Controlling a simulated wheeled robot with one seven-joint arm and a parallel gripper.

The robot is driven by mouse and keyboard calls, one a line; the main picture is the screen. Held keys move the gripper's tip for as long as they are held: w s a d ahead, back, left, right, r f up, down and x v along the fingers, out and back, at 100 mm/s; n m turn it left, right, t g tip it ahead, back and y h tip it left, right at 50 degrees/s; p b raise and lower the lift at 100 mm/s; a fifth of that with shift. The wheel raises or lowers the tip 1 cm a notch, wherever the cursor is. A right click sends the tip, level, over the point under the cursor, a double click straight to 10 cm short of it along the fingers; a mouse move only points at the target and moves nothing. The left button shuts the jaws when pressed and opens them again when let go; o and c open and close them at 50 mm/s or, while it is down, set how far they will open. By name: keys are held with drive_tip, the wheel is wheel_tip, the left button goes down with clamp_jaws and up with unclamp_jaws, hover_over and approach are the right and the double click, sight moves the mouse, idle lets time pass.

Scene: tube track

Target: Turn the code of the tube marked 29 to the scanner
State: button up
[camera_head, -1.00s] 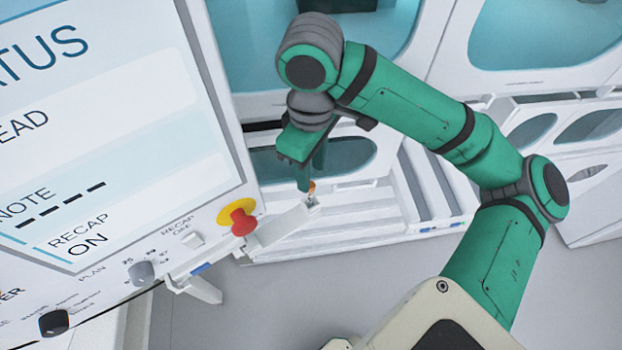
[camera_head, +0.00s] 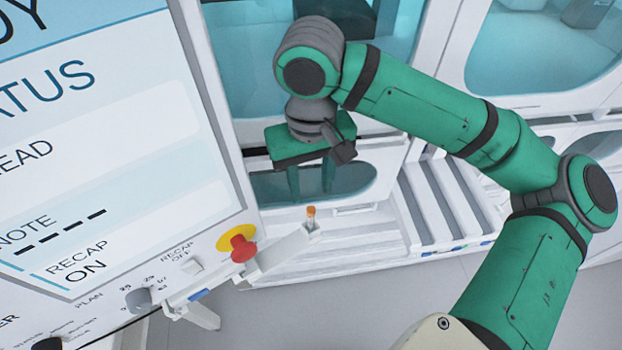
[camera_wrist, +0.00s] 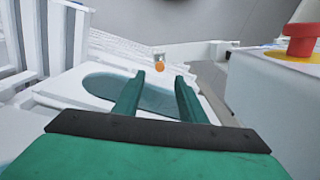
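A tube with an orange cap (camera_head: 311,212) stands upright in the end of a white bracket (camera_head: 280,250) at the side of the console. Its cap also shows in the wrist view (camera_wrist: 160,66), just beyond the fingertips and between them. I cannot read a number or code on this tube. My gripper (camera_head: 318,190) is above the tube, clear of it. In the wrist view my gripper (camera_wrist: 159,75) has its two green fingers apart with nothing between them. No scanner can be made out for certain.
The white console (camera_head: 110,170) with its screen fills the left, showing "RECAP ON". A red button on a yellow base (camera_head: 240,246) sticks out near the bracket. White cabinets with teal windows stand behind, and white stepped racks (camera_head: 440,200) stand to the right. Grey floor is clear at lower right.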

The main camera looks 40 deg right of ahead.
sight(311, 209)
drive_tip(key=m, duration=0.6)
drive_tip(key=shift+r, duration=0.3)
drive_tip(key=m, duration=0.3)
drive_tip(key=shift+m, duration=0.4)
wheel_tip(311, 209, down, 11)
drive_tip(key=shift+r, duration=0.2)
clamp_jaws()
drive_tip(key=c, duration=0.8)
unclamp_jaws()
drive_tip(key=shift+c, duration=0.5)
drive_tip(key=shift+r, duration=0.25)
